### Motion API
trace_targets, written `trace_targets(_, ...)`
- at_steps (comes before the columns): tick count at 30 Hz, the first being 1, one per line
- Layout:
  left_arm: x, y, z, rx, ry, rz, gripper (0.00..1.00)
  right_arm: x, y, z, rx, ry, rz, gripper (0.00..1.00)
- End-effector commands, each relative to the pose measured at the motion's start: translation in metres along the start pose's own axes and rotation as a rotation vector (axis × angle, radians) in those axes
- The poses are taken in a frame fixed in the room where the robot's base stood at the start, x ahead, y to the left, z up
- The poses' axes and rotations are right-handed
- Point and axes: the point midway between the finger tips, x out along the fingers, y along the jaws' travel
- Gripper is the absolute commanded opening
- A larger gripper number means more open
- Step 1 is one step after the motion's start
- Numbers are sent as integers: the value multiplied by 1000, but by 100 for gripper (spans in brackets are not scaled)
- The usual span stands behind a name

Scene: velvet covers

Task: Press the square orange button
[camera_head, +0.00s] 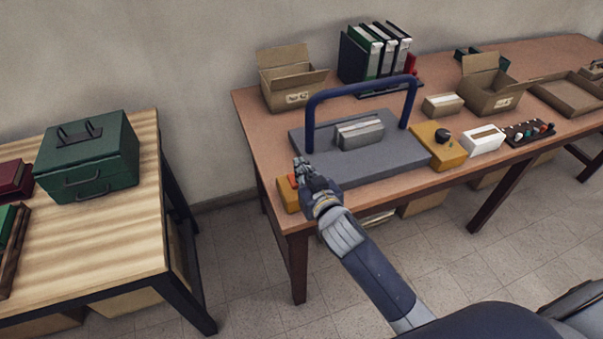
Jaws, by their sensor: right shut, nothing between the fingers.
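A yellow box (286,196) sits at the near left corner of the reddish-brown table, with a small orange-red button (292,181) on top. My right gripper (299,165) is shut and empty, with its tips at the button's upper right edge in the picture. The gripper and wrist hide part of the box and perhaps part of the button. I cannot tell whether the fingertips touch the button or hover over it. My left gripper is not in view.
A grey plate (395,158) with a blue arch (361,87) and a grey block (359,133) lies just behind. A yellow box with a black knob (442,136) stands right of it. A wooden table (110,238) with a green toolbox (87,157) stands left, across a floor gap.

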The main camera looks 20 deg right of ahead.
Motion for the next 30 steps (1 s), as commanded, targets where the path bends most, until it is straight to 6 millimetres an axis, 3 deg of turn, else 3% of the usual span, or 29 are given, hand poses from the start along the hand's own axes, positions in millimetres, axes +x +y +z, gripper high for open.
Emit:
trace_targets(9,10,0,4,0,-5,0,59,-58,0,-1,1,5,-1,0)
trace_targets(15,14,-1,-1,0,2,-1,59,-86,0,-2,0,6,-1,0)
trace_targets(21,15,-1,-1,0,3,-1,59,-99,0,-5,0,9,0,0)
trace_targets(30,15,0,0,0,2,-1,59,-100,0,-5,-1,9,0,0)
